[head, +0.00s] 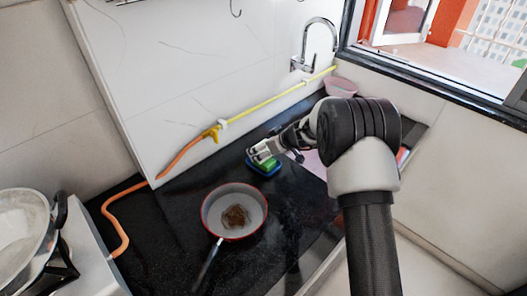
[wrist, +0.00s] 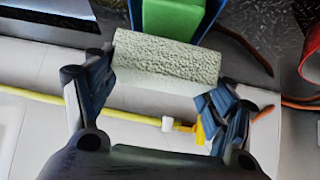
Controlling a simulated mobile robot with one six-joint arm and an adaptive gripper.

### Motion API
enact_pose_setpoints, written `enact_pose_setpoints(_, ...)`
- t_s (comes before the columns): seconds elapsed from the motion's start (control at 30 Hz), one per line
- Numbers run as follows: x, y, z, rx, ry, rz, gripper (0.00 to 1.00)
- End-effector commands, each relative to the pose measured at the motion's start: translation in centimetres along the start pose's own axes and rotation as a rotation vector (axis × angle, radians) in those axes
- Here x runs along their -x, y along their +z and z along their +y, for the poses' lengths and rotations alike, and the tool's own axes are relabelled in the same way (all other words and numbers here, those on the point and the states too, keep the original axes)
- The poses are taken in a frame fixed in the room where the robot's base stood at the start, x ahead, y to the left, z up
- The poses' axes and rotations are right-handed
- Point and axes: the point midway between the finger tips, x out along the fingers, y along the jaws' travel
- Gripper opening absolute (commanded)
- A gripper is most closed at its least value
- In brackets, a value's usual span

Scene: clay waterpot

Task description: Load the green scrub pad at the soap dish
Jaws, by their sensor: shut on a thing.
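The scrub pad (wrist: 165,62) is a pale green, rough-textured block lying across the wrist view. My gripper (wrist: 160,85) is shut on it, with one finger at each end. A blue soap dish (wrist: 213,18) with a bright green soap block (wrist: 172,18) is just beyond the pad. The pad's edge overlaps the block in the picture; I cannot tell whether they touch. In the head view my gripper (head: 262,153) is right above the soap dish (head: 264,174) and green block (head: 268,164) on the black counter. The pad is hard to make out there.
A red-rimmed pan (head: 212,228) with a brown stain stands in front of the dish. A yellow and orange hose (head: 262,104) runs along the wall. A faucet (head: 322,24) and pink bowl (head: 340,87) are behind. A pot (head: 25,235) stands at left.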

Motion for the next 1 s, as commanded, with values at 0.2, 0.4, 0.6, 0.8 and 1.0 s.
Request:
enact_pose_setpoints(0.2, 1.4, -1.5, 0.1, 0.001, 0.002, 0.003, 0.58)
enact_pose_setpoints(0.4, 2.6, -2.7, 0.1, 0.001, 0.002, 0.004, 0.58)
enact_pose_setpoints(0.6, 3.2, -3.3, 0.1, 0.001, 0.002, 0.003, 0.58)
enact_pose_setpoints(0.8, 3.2, -3.3, 0.1, 0.001, 0.002, 0.003, 0.58)
enact_pose_setpoints(1.0, 3.2, -3.3, 0.1, 0.001, 0.002, 0.004, 0.58)
